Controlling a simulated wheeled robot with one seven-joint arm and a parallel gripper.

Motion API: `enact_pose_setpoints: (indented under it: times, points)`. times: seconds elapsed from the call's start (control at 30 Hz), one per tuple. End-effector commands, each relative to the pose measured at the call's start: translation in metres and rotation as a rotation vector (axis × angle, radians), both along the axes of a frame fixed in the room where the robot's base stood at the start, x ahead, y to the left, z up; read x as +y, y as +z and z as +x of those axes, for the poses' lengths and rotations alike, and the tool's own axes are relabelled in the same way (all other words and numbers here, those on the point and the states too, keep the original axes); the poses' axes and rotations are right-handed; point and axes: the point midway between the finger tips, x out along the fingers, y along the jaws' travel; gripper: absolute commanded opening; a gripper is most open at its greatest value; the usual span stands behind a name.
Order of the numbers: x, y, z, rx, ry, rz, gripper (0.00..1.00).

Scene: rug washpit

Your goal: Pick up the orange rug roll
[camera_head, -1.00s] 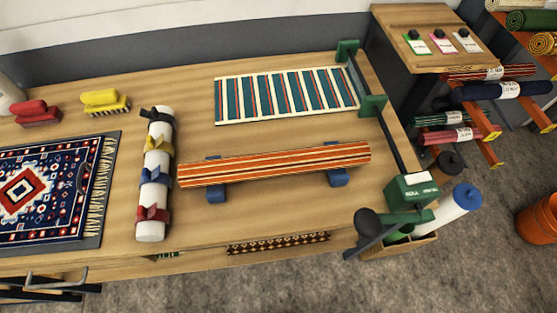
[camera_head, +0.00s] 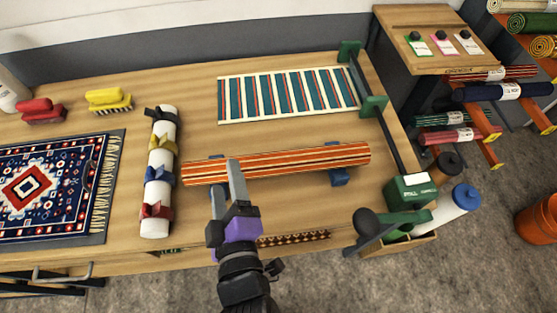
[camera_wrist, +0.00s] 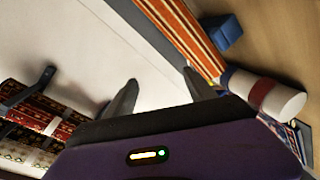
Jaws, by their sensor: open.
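The orange rug roll (camera_head: 295,162), striped orange, cream and dark, lies level across two blue cradle blocks (camera_head: 339,177) on the wooden table. My gripper (camera_head: 225,175) is open and empty at the front edge of the table, by the left half of the roll. In the head view its fingers overlap the roll's near side and hide part of it and most of the left block. In the wrist view the roll (camera_wrist: 182,32) runs along the upper right, beyond the open fingers (camera_wrist: 160,90); I see no contact there.
A white roll with coloured straps (camera_head: 157,185) lies left of the orange roll. A striped flat rug (camera_head: 288,95) lies behind it. A green roller stand (camera_head: 410,190) is at the table's right end. A patterned rug (camera_head: 50,190) lies at left. Rolled rugs sit below the table edge.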

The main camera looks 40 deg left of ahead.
Motion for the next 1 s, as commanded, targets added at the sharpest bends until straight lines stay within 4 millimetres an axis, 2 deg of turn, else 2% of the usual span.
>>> enact_pose_setpoints:
  times: [0.03, 0.1, 0.23, 0.4, 0.53, 0.77, 1.0]
  points:
    - [0.016, 0.000, -0.002, -0.047, 0.020, -0.066, 0.64]
    - [0.026, -0.010, 0.000, -0.115, 0.031, -0.190, 0.64]
    - [0.016, -0.042, 0.009, -0.184, 0.032, -0.399, 0.64]
    - [0.004, -0.058, 0.012, -0.234, 0.044, -0.540, 0.64]
    - [0.006, -0.062, 0.016, -0.252, 0.053, -0.565, 0.64]
    - [0.021, -0.071, 0.030, -0.251, 0.055, -0.564, 0.64]
    - [0.039, -0.081, 0.052, -0.250, 0.053, -0.562, 0.64]
